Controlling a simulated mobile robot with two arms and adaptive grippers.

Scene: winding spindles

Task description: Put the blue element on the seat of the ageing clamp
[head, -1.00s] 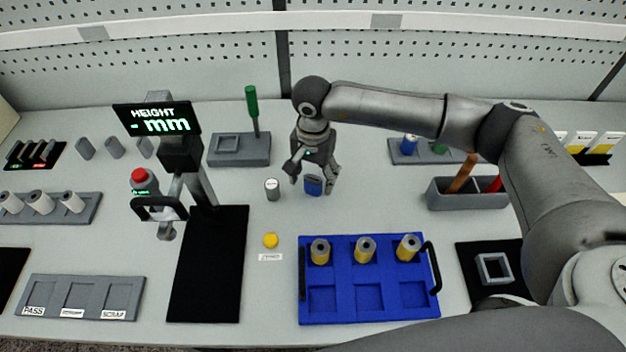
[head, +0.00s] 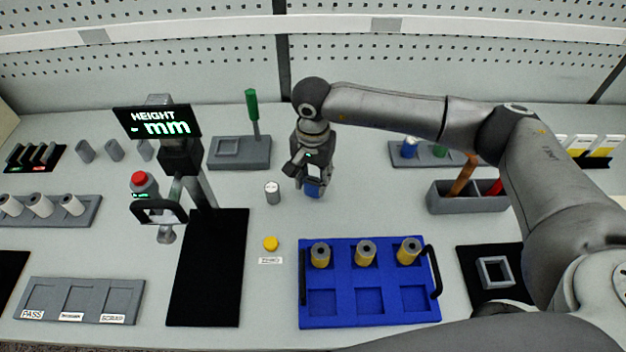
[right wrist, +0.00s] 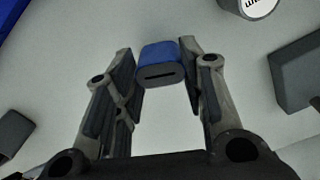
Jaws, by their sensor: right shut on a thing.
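My right gripper (head: 311,184) is shut on a blue element (head: 312,189) near the middle of the table. The right wrist view shows the blue element (right wrist: 158,64) between my two fingertips (right wrist: 160,60), with a dark slot on its grey end face. I cannot tell whether it touches the table. The ageing clamp (head: 240,160) appears to be the grey block behind and left of my gripper. It has an upright green handle (head: 252,106) and a square, empty seat (head: 228,146). My left gripper is not in view.
A white-topped cylinder (head: 272,192) stands left of my gripper. A height gauge (head: 180,158) stands farther left. A blue tray (head: 335,318) with yellow cylinders lies in front. A rack with another blue piece (head: 409,147) is to the right.

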